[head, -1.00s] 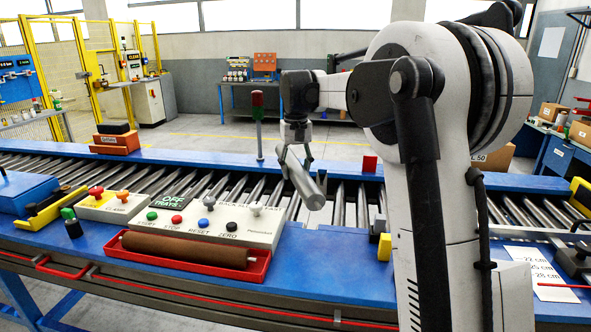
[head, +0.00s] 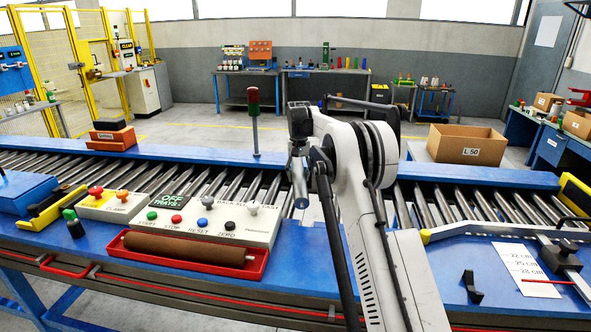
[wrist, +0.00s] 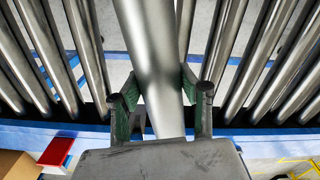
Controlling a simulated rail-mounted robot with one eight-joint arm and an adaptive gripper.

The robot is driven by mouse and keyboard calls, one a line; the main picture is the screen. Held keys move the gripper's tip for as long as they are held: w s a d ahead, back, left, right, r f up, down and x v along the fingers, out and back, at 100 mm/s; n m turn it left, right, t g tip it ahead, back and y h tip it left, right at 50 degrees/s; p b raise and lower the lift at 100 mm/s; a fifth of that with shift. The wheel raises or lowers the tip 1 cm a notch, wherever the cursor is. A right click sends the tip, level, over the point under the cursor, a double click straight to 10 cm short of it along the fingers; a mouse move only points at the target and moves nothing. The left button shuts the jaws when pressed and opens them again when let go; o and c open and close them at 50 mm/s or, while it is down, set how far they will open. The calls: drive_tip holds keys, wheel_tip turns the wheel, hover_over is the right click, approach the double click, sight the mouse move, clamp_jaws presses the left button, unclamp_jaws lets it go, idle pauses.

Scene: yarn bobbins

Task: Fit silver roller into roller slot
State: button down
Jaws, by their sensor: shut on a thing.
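The silver roller (wrist: 155,60) is a smooth metal cylinder. My gripper (wrist: 160,97) is shut on it, with one green-padded finger on each side. In the head view the roller (head: 299,188) shows foreshortened below my gripper (head: 298,158), over the conveyor. In the wrist view it lies roughly in line with the conveyor rollers and above them. The roller slot seems to be the wider gap (wrist: 103,35) beside and beneath it, where pale floor shows. The held roller hides part of this gap, and my arm covers that area in the head view.
Fixed conveyor rollers (wrist: 80,45) run on both sides of the held one. The control panel (head: 215,217) and the red tray (head: 262,262) with a brown roller stand at the front left. A signal post (head: 254,120) rises behind. A red block (wrist: 57,150) sits on the far rail.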

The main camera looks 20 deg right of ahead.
drive_tip(key=s+d+f+m+b, duration=0.1)
drive_tip(key=d+f+m, duration=0.1)
drive_tip(key=d+f, duration=0.3)
drive_tip(key=shift+s+d+f, duration=0.2)
drive_tip(key=shift+s+f, duration=0.1)
drive_tip(key=shift+s, duration=0.05)
drive_tip(key=shift+f+b, duration=0.2)
drive_tip(key=shift+b, duration=0.2)
drive_tip(key=shift+f+b, duration=1.95)
drive_tip(key=shift+f, duration=1)
drive_tip(key=c, duration=1.1)
unclamp_jaws()
drive_tip(key=shift+o, duration=0.2)
